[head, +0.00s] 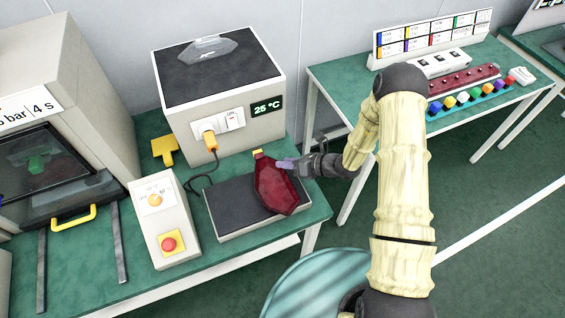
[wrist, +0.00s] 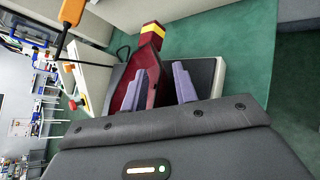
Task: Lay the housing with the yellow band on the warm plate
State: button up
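The dark red housing (head: 277,190) lies on the right part of the dark-topped warm plate (head: 228,209), with its yellow band (head: 258,154) at the far end. In the wrist view the housing (wrist: 150,65) and yellow band (wrist: 153,30) show beyond my fingers. My gripper (head: 287,164) is at the housing's upper right edge, reaching in from the right. In the wrist view my gripper's purple fingers (wrist: 160,87) stand apart, with part of the housing showing between them. Whether either finger touches it is hard to tell.
A box with a 25 °C display (head: 267,106) stands behind the plate, a clear lens (head: 207,49) on top. A control box with a red button (head: 168,244) is left of the plate. A press (head: 60,150) stands further left. A second table (head: 335,75) is at right.

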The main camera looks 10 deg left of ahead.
jog(key=b+v, duration=0.2)
jog(key=v, duration=0.8)
dwell(0.3)
jog(key=s+d+r+n+g+h, duration=0.2)
jog(key=s+r+n+g+h, duration=0.15)
jog(key=s+n, duration=0.3)
jog(key=s+d+r+n+g+h, duration=0.2)
jog(key=s+r+n, duration=0.3)
jog(key=n, duration=0.3)
jog(key=s+d+r+n+t+h, duration=0.2)
jog(key=d+r+n+t+h, duration=0.2)
jog(key=n, duration=0.9)
jog(key=d+r+h, duration=0.2)
jog(key=d+r, duration=0.2)
jog(key=d, duration=0.1)
jog(key=shift+r+t+h, duration=0.25)
jog(key=shift+t+h, duration=0.1)
